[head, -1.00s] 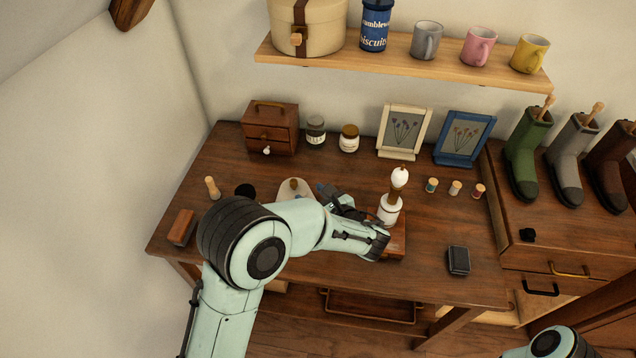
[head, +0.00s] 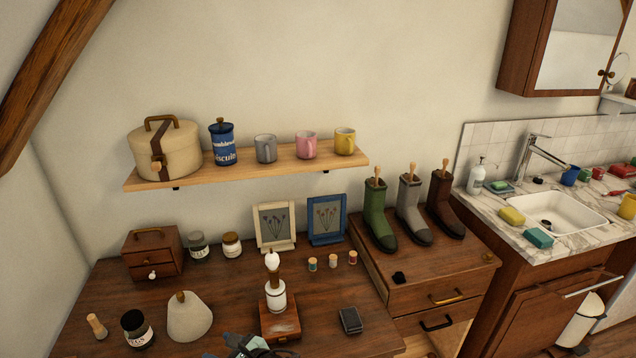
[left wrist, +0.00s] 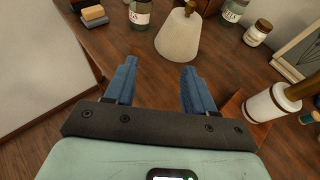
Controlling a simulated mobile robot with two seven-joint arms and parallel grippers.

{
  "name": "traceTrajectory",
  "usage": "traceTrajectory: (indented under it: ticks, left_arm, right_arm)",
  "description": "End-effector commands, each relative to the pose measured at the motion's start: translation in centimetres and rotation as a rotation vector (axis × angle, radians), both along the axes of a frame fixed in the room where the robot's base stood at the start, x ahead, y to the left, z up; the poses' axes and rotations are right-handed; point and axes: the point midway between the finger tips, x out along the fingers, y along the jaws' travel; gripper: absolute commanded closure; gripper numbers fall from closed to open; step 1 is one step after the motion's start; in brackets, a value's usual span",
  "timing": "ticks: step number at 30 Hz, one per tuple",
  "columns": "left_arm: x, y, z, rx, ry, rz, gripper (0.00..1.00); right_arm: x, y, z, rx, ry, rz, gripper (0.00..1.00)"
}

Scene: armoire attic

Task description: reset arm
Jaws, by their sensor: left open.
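My left gripper (left wrist: 158,92) is open in the left wrist view, with two blue fingers apart and nothing between them. It hangs over the wooden table (head: 220,290), with a cream cone-shaped object (left wrist: 180,36) ahead of it. A white bottle-like object (left wrist: 272,103) stands to its right. In the head view only a dark and pale part of my left gripper (head: 255,347) shows at the bottom edge. There the cone-shaped object (head: 189,317) and the white object (head: 275,296) on its wooden block stand just behind it. My right gripper is not in view.
A small drawer box (head: 152,255), jars (head: 232,245) and two picture frames (head: 326,218) stand along the table's back. A shelf (head: 270,168) with mugs hangs above. Boots (head: 411,207) stand on a cabinet at right, beside a sink (head: 556,213).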

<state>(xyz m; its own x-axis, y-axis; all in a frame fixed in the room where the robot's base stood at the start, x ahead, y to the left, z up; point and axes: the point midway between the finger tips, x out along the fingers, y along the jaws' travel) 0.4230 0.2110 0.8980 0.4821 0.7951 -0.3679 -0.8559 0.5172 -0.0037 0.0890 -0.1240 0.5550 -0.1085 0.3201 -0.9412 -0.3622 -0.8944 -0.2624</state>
Motion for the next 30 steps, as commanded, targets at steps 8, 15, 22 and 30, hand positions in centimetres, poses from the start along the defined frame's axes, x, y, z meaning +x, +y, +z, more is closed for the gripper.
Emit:
traceTrajectory:
  ticks: [8, 15, 22, 30]
  left_arm:
    - [-11.0, 0.2, -16.6, -0.511, 0.303, 0.331, 0.46]
    - [-25.1, -6.1, -25.6, -1.061, 0.334, 1.072, 0.46]
    - [-30.1, -10.5, -27.9, -1.293, -0.125, 1.958, 0.46]
    - [-31.2, -8.9, -28.9, -1.220, -0.574, 2.336, 0.46]
  right_arm:
    - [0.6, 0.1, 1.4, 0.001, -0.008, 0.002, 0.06]
    - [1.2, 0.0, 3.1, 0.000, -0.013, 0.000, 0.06]
    - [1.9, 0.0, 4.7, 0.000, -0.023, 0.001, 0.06]
    - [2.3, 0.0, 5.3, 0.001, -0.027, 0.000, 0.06]
